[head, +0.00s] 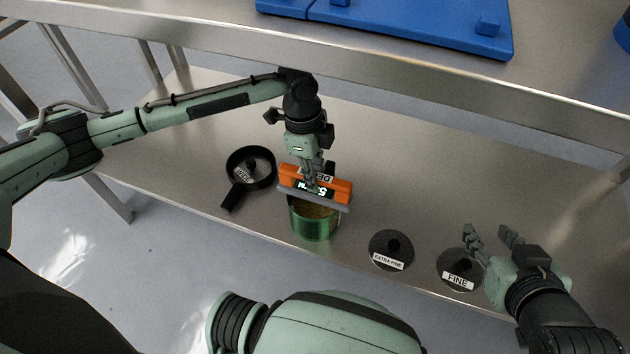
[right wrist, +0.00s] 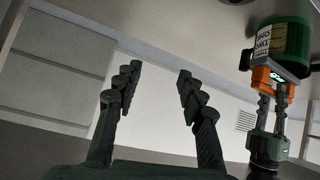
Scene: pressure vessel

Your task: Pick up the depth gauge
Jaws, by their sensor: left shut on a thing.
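The depth gauge (head: 335,187) is an orange block with a dark display and a grey bar along its lower edge. My left gripper (head: 312,180) is shut on it from above. The gauge is at the top of a green can (head: 315,224), over its open mouth; I cannot tell whether they touch. In the right wrist view the gauge (right wrist: 262,78) shows beside the green can (right wrist: 285,42), with the left gripper's fingers on it. My right gripper (head: 492,238) is open and empty near the shelf's front right, also seen in the right wrist view (right wrist: 158,82).
Dark discs labelled EXTRA FINE (head: 390,248) and FINE (head: 459,268) lie right of the can. A black ring with a handle (head: 236,185) holds another labelled disc at left. An upper shelf (head: 400,68) with a blue case (head: 400,22) overhangs the back. The lower shelf (head: 410,165) has free room at right.

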